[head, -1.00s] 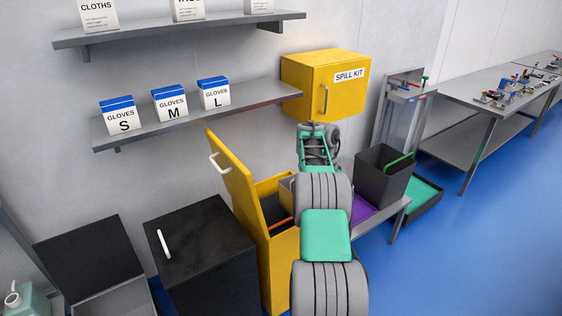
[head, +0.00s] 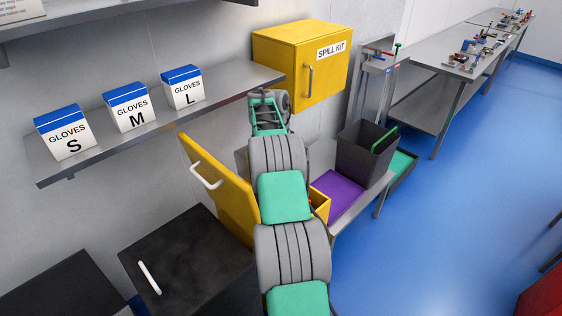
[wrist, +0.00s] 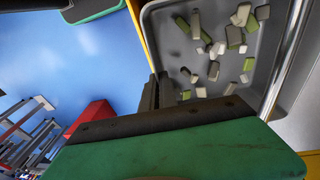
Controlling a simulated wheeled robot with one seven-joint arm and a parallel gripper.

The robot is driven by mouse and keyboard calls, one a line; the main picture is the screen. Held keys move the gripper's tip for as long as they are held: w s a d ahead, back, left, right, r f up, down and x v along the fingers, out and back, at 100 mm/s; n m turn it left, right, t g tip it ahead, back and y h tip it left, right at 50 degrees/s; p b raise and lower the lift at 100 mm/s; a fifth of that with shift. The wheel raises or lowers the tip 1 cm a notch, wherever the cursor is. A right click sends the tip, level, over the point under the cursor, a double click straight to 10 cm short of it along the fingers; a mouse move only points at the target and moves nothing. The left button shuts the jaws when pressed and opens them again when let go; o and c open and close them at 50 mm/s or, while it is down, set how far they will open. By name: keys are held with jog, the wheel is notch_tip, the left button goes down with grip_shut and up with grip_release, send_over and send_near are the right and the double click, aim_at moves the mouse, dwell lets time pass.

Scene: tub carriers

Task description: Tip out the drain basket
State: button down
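My gripper (wrist: 160,92) shows in the wrist view as two dark fingers close together at the edge of a grey container (wrist: 275,105). I cannot tell whether they are clamped on its rim. The container holds several loose green, white and grey pieces (wrist: 234,37); I cannot tell if it is the drain basket. A yellow edge runs along its left side. In the head view my arm reaches over the open yellow bin, whose lid (head: 222,190) stands up; the fingertips are hidden. A dark grey box with a green bar (head: 364,153) stands on the bench beside a purple surface (head: 338,195).
A yellow spill kit cabinet (head: 290,65) hangs close beyond my arm. A shelf (head: 165,122) with glove boxes is at left. A closed black bin (head: 190,262) stands front left. A green tray (head: 401,166) is past the bench.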

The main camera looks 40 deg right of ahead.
jog(key=shift+s+d+r, duration=0.1)
jog(key=shift+s+d, duration=0.05)
jog(key=shift+s, duration=0.1)
jog(key=shift+f+t, duration=0.2)
jog(key=shift+t, duration=0.2)
notch_tip(320, 180, down, 9)
jog(key=s+t+b, duration=0.2)
jog(key=t+b, duration=0.6)
jog(key=b, duration=0.2)
jog(key=w+f+m+t+h+b, duration=0.1)
jog(key=w+f+t+b, duration=0.6)
jog(key=b, duration=2.6)
jog(key=f+t, duration=0.2)
jog(key=t, duration=0.3)
jog(key=shift+w+a+t+h+b, duration=0.3)
jog(key=shift+w+b, duration=0.05)
jog(key=shift+w, duration=0.05)
jog(key=shift+r, duration=0.2)
